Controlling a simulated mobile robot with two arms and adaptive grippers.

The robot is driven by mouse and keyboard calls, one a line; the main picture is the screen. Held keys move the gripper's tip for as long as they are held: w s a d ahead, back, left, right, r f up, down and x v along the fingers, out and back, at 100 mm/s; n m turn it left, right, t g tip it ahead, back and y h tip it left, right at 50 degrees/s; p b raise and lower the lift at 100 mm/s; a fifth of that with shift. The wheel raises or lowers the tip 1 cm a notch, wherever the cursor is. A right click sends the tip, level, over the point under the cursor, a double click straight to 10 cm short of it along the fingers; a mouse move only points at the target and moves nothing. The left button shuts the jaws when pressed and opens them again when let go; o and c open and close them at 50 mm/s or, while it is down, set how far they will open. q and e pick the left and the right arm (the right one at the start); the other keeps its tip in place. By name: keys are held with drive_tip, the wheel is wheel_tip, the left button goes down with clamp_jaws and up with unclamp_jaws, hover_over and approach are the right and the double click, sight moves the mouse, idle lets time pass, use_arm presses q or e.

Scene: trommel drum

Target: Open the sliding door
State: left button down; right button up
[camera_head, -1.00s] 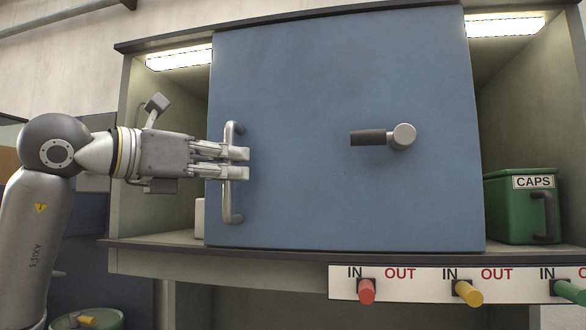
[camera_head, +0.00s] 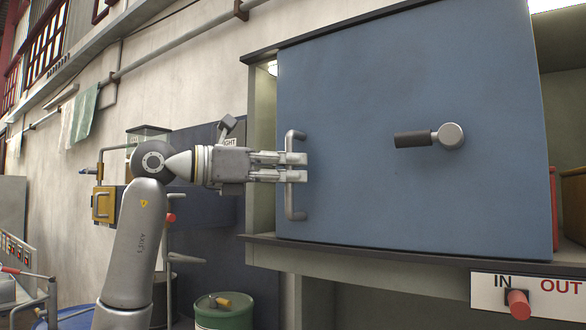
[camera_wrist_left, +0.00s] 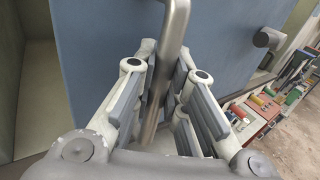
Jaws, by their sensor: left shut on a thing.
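The blue sliding door (camera_head: 370,90) hangs in front of the grey-green cabinet (camera_head: 262,140). A narrow strip of the cabinet shows left of the door, and a shelf space is open to its right. An upright steel bar handle (camera_head: 297,213) is on the door's left edge. My left gripper (camera_head: 298,167) is shut on the handle, its fingers either side of the bar near mid-height. In the left wrist view the handle bar (camera_wrist_left: 172,40) runs between the finger pads. A dark-gripped lever (camera_head: 430,136) sits on the door's right half. My right gripper is out of view.
Red items (camera_head: 574,200) stand on the shelf right of the door. Below are an IN/OUT label (camera_head: 545,286) and a red knob (camera_head: 518,303). A green drum (camera_head: 224,313) stands on the lower left, and a railing with controls (camera_head: 18,258) farther left.

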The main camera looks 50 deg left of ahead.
use_arm(q)
drive_tip(key=c, duration=1.5)
unclamp_jaws()
drive_tip(key=shift+o, duration=0.2)
drive_tip(key=shift+s, duration=0.1)
drive_tip(key=v, duration=1.2)
